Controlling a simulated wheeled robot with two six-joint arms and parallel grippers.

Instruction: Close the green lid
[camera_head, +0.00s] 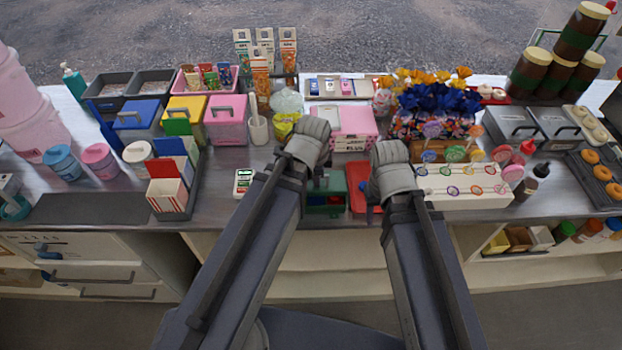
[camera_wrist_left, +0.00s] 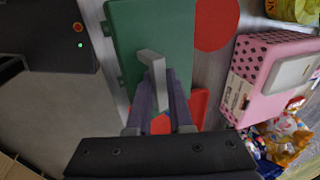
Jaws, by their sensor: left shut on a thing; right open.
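The green lid (camera_wrist_left: 125,40) fills the upper middle of the left wrist view, with a grey handle (camera_wrist_left: 152,62) standing up from it. My left gripper (camera_wrist_left: 158,80) is shut on this handle, its purple fingers on either side. In the head view the green box (camera_head: 328,186) shows partly between my two arms, at the counter's front edge. My left wrist hides much of it and the left fingertips. How far the lid stands open cannot be told. My right gripper (camera_head: 388,182) is to the right, over a red tray; its fingers are mostly hidden and hold nothing visible.
The red tray (camera_head: 357,172) lies right beside the green box. A pink box (camera_head: 355,122) stands behind it, and a white lollipop stand (camera_head: 465,199) is close on the right. A small card (camera_head: 243,182) lies to the left, with bare counter around it.

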